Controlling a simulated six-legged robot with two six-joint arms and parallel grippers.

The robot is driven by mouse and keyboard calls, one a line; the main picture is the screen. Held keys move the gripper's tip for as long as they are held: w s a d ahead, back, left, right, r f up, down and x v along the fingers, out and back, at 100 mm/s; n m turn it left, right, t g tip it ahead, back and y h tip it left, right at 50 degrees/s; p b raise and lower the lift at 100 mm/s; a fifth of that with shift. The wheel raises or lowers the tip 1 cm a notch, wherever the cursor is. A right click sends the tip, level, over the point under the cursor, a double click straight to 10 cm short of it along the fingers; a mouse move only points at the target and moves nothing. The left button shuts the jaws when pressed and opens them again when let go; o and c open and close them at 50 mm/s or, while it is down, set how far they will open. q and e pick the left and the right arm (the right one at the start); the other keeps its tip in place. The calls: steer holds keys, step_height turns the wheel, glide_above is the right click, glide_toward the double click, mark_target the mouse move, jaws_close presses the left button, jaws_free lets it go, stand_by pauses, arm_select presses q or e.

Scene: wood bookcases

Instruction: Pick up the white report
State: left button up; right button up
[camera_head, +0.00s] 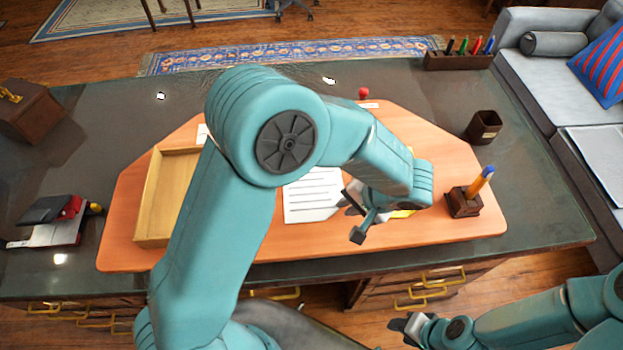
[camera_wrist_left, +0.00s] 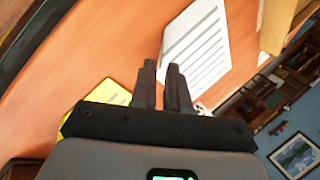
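The white report (camera_head: 312,197) is a sheet with printed lines lying flat on the orange desk mat. It also shows in the left wrist view (camera_wrist_left: 197,45), ahead of the fingers. My left gripper (camera_head: 352,206) is just right of the report in the head view, apparently above the mat. In the left wrist view its two dark fingers (camera_wrist_left: 162,68) stand close together with a narrow empty gap. My left arm covers part of the mat. My right gripper (camera_head: 407,325) is low at the front of the desk, away from the report; its finger opening is unclear.
A wooden tray (camera_head: 148,205) stands left of the report. A yellow item (camera_head: 402,213) lies partly under my left gripper. A pen holder (camera_head: 464,202), a dark cup (camera_head: 484,127) and a red-topped item (camera_head: 364,93) stand around the right and back.

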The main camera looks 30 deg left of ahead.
mark_target(341, 215)
arm_select(q)
steer(key=x, duration=0.3)
steer(key=shift+a+f, duration=0.15)
steer(key=shift+f, duration=0.05)
steer(key=shift+r, duration=0.1)
jaws_close()
